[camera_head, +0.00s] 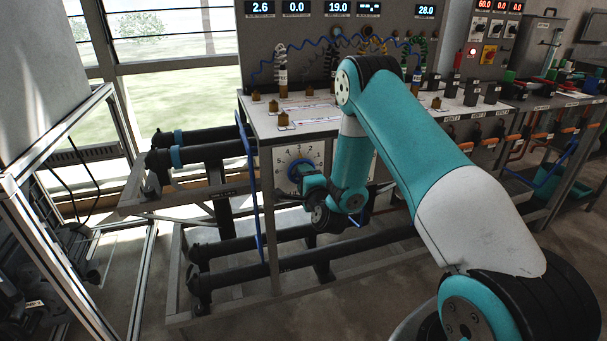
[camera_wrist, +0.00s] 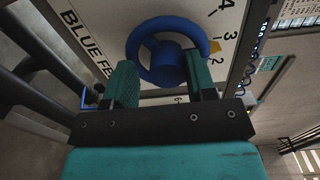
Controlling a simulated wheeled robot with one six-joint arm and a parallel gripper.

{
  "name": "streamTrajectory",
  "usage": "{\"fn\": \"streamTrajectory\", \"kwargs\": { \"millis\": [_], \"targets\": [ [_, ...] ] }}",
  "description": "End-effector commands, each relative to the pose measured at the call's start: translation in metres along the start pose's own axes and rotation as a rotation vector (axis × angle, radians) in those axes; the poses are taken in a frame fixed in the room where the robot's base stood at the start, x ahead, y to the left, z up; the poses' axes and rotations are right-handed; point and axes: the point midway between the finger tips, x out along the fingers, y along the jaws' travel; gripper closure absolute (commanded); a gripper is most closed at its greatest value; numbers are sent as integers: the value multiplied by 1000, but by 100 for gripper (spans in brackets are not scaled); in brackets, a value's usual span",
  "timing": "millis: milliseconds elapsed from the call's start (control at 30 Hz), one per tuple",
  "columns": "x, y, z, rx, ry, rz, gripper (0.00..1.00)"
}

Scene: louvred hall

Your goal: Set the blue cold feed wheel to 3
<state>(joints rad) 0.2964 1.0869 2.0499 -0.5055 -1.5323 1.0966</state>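The blue feed wheel (camera_wrist: 167,50) is on a white dial plate (camera_wrist: 88,12) lettered "BLUE FE…". Its yellow pointer (camera_wrist: 215,47) lies between the 2 and the 3. My gripper (camera_wrist: 162,70) is at the wheel with its fingers spread apart. The right finger overlaps the rim and the left finger is by the rim's lower left; I cannot tell whether they touch it. In the head view the dial plate (camera_head: 281,157) is on the bench front, and my gripper (camera_head: 302,178) covers part of the wheel.
A display (camera_head: 260,8) above the bench reads 2.6. Dark pipes (camera_head: 205,150) on a metal frame extend left of the dial. Brass fittings (camera_head: 283,118) stand on the bench top. Other rigs crowd the right; open floor lies in front.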

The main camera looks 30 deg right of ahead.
Motion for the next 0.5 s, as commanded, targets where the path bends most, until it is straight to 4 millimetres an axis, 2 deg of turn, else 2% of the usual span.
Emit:
{"fn": "streamTrajectory", "kwargs": {
  "millis": [33, 100, 367, 500],
  "targets": [
    [9, -12, 0, 1, -1, -35, 34],
    [9, -13, 0, 2, -1, -37, 34],
    [8, -13, 0, 5, 1, -41, 34],
    [1, -9, 0, 4, 1, -44, 34]
  ]
}}
